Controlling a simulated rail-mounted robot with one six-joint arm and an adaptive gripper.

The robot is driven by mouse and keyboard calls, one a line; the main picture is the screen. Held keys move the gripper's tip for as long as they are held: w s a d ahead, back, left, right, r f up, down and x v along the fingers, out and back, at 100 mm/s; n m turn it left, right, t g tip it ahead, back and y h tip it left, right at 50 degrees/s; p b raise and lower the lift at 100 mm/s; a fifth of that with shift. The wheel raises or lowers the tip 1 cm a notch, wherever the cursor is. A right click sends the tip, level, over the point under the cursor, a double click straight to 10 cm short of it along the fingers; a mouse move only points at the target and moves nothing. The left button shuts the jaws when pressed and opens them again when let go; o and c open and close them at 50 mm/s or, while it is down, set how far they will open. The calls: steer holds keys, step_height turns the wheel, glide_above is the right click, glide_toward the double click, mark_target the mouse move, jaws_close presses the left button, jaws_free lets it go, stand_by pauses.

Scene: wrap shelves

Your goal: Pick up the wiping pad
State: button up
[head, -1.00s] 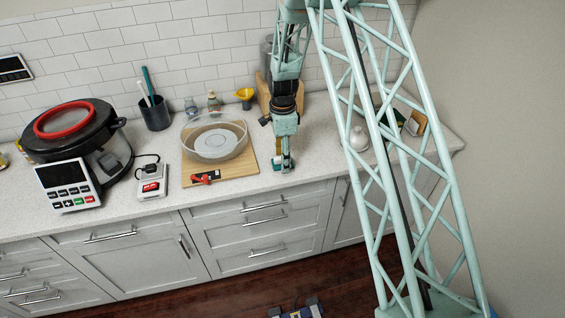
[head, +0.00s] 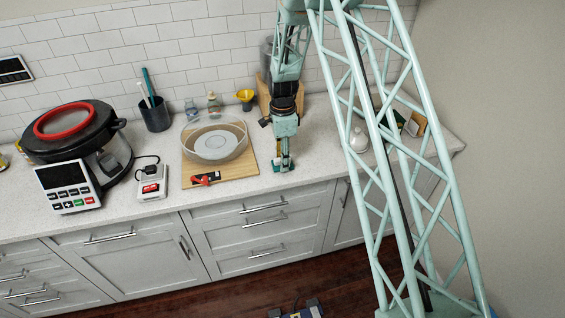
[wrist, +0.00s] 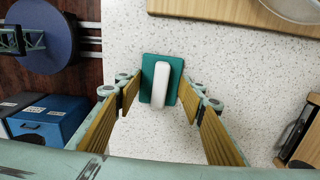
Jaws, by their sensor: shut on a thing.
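The wiping pad (wrist: 148,88), a teal rectangle with a white rounded handle (wrist: 161,84), is between my fingertips in the wrist view. My gripper (wrist: 160,92) is shut on it, with one yellow-brown finger at each side of the pad. In the head view my gripper (head: 284,163) points down near the counter's front edge, right of the wooden board. Only a small teal and white patch of the pad (head: 277,161) shows there beside the fingers. I cannot tell whether the pad touches the counter.
The wooden board (head: 246,171) with a clear bowl (head: 214,141) and a red-and-black tool (head: 205,178) lies just left of my gripper. A white pot (head: 357,139) stands to the right. A yellow funnel (head: 244,95) is behind. Counter between gripper and white pot is clear.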

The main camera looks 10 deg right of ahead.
steer(key=shift+r, duration=0.2)
steer(key=shift+r, duration=1.45)
steer(key=shift+s+r, duration=0.1)
steer(key=shift+s, duration=0.15)
steer(key=s+r+b, duration=0.1)
steer(key=s+b, duration=0.1)
steer(key=s, duration=1.3)
steer(key=shift+s+r, duration=0.2)
steer(key=shift+s, duration=0.1)
steer(key=shift+o, duration=1.4)
steer(key=shift+c, duration=1.1)
